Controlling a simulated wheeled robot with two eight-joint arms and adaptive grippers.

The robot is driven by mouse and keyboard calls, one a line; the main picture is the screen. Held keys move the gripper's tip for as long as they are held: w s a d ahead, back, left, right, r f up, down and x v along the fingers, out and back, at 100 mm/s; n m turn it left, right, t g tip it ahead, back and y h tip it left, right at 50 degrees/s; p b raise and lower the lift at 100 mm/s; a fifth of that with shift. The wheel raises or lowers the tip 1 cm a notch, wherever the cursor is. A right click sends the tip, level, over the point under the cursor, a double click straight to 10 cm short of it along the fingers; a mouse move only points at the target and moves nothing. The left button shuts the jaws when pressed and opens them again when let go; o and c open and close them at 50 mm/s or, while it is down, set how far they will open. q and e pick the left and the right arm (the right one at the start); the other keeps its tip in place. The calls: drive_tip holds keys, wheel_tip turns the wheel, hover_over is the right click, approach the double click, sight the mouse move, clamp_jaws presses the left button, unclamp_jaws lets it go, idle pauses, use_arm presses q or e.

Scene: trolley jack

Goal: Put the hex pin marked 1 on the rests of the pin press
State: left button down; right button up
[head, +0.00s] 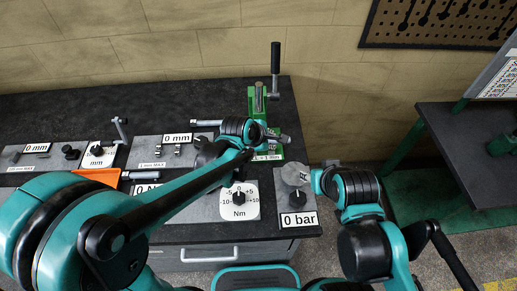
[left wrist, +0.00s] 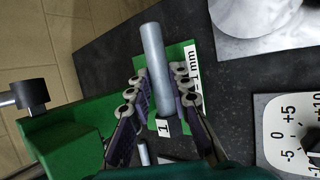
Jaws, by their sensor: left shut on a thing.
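The grey hex pin (left wrist: 154,62) is a long bar between the fingers of my left gripper (left wrist: 160,97) in the left wrist view. A white tag marked 1 (left wrist: 163,127) shows at its lower end. My left gripper (head: 266,136) is shut on the pin at the front of the pin press (head: 257,101), where the pin (head: 284,138) sticks out to the right. The green pin press also shows in the left wrist view (left wrist: 70,145). The pin is over its green base; I cannot tell whether it touches the rests.
The press's black-topped lever (head: 275,60) stands upright behind my gripper. A torque dial plate (head: 239,201) and a 0 bar gauge block (head: 297,202) are in front. The back of the bench (head: 190,98) is clear.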

sight(259, 153)
use_arm(q)
drive_tip(key=w+a+f, duration=0.1)
drive_tip(key=a+f, duration=0.1)
drive_tip(key=w+a+b, duration=0.1)
drive_tip(key=shift+w+a+f, duration=0.3)
drive_tip(key=shift+a+f, duration=0.05)
drive_tip(key=shift+f, duration=0.05)
drive_tip(key=shift+f+b, duration=0.7)
drive_tip(key=shift+f, duration=1.3)
drive_tip(key=shift+f+b, duration=0.25)
drive_tip(key=shift+b, duration=0.05)
drive_tip(key=c, duration=1.7)
unclamp_jaws()
drive_tip(key=shift+r, duration=0.1)
